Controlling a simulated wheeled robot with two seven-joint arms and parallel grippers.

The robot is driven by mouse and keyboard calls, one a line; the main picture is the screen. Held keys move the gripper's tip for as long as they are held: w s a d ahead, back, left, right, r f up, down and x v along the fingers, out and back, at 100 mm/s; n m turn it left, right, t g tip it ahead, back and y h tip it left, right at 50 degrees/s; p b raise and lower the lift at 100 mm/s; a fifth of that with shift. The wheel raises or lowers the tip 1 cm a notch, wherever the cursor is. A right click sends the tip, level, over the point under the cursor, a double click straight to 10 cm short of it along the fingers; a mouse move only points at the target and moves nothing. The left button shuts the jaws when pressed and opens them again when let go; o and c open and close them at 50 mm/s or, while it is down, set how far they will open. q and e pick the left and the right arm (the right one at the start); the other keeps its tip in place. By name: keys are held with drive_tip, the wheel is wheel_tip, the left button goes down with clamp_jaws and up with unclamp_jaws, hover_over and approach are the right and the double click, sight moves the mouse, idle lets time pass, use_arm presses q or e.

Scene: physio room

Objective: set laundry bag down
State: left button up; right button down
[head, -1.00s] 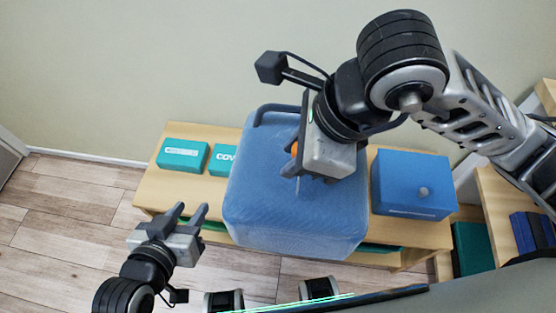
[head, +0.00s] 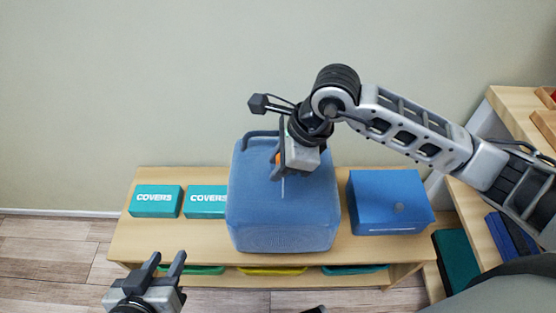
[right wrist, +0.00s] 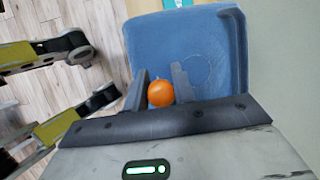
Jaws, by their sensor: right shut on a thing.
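The laundry bag (head: 282,215) is a blue, box-shaped bag with a dark handle at its back edge and an orange round knob on top. It is upright at the middle of the wooden bench; I cannot tell whether its base touches the bench top. My right gripper (head: 283,170) is over the bag's top, shut on the bag at the orange knob. In the right wrist view the orange knob (right wrist: 160,94) sits between the fingers, with the bag (right wrist: 205,50) beyond. My left gripper (head: 168,262) is open and empty, low in front of the bench's left part.
The wooden bench (head: 120,243) holds two teal "COVERS" boxes (head: 155,201) left of the bag and a blue box (head: 388,205) close on its right. Coloured trays (head: 272,271) sit on the lower shelf. A wooden shelf unit (head: 475,215) stands at the right.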

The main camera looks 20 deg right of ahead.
drive_tip(key=shift+w+f, duration=0.15)
drive_tip(key=shift+f, duration=1.25)
drive_tip(key=c, duration=1.6)
unclamp_jaws()
drive_tip(key=shift+d+f, duration=0.1)
drive_tip(key=shift+f, duration=0.2)
drive_tip(key=o, duration=0.4)
drive_tip(key=shift+o, duration=0.2)
drive_tip(key=shift+r, duration=0.1)
